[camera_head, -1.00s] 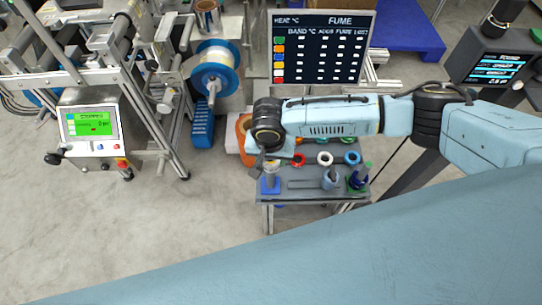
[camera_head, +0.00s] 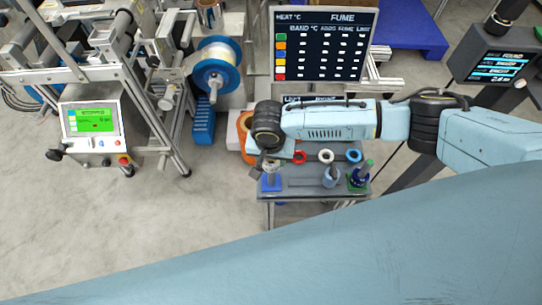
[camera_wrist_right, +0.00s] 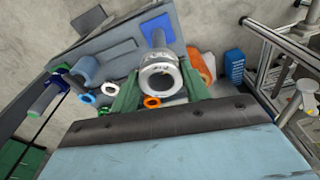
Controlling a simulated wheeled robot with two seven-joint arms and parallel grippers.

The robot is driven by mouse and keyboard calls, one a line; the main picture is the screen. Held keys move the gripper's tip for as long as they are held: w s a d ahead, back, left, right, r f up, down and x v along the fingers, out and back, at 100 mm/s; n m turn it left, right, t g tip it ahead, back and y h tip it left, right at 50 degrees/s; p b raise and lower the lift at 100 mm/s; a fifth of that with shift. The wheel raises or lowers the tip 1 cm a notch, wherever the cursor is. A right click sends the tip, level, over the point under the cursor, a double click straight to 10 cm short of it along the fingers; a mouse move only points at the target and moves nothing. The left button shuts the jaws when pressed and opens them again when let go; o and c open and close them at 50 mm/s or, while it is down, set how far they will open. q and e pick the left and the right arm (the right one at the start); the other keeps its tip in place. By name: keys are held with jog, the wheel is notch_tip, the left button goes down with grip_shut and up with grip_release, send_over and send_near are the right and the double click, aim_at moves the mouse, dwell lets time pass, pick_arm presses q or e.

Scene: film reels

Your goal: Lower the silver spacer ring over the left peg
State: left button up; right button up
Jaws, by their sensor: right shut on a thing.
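The silver spacer ring (camera_wrist_right: 158,77) is held between the two green fingers of my right gripper (camera_wrist_right: 161,88) in the right wrist view. The left peg (camera_wrist_right: 157,40) is a grey post on a blue square base (camera_wrist_right: 154,24). It lies just beyond the ring and in line with its upper part; I cannot tell whether its tip is inside the ring. In the head view the blue base (camera_head: 271,184) stands at the table's front left, below my right gripper (camera_head: 271,163), where the ring is small and partly hidden. My left gripper is not in view.
Red (camera_head: 299,157), white (camera_head: 325,155) and blue (camera_head: 353,155) rings lie behind. A display board (camera_head: 322,45) stands behind the table.

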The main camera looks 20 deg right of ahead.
jog(key=shift+f, duration=0.4)
jog(key=shift+f, duration=0.15)
jog(key=shift+f, duration=0.25)
jog(key=shift+f+b, duration=0.3)
jog(key=shift+f, duration=0.35)
jog(key=shift+f, duration=0.15)
dwell(0.3)
jog(key=shift+f+b, duration=0.3)
jog(key=shift+f, duration=1.05)
jog(key=shift+p, duration=0.35)
jog(key=shift+f, duration=0.1)
jog(key=o, duration=1.1)
